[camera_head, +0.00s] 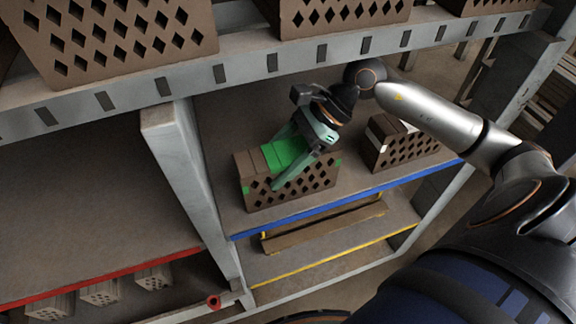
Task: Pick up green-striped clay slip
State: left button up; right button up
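The green-striped clay slip (288,157) is a brown hollow brick with diamond-shaped holes and a wide bright-green band over its top. It sits on the blue-edged shelf, with small green marks on its front. My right gripper (274,164) reaches down over it from the upper right. One finger lies at the far side of the top and the other across the front face, so the fingers straddle the brick. I cannot tell whether they press on it. The far fingertip is partly hidden. My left gripper is not in view.
A white-striped hollow brick (400,147) stands to the right on the same shelf (222,206). A grey upright (184,180) rises on the left. The upper shelf beam (245,70) and its bricks (120,40) are close above my gripper. A lower yellow-edged shelf (330,262) lies below.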

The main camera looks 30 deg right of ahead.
jog(key=c, duration=0.9)
jog(key=shift+r, duration=0.15)
jog(key=shift+c, duration=0.6)
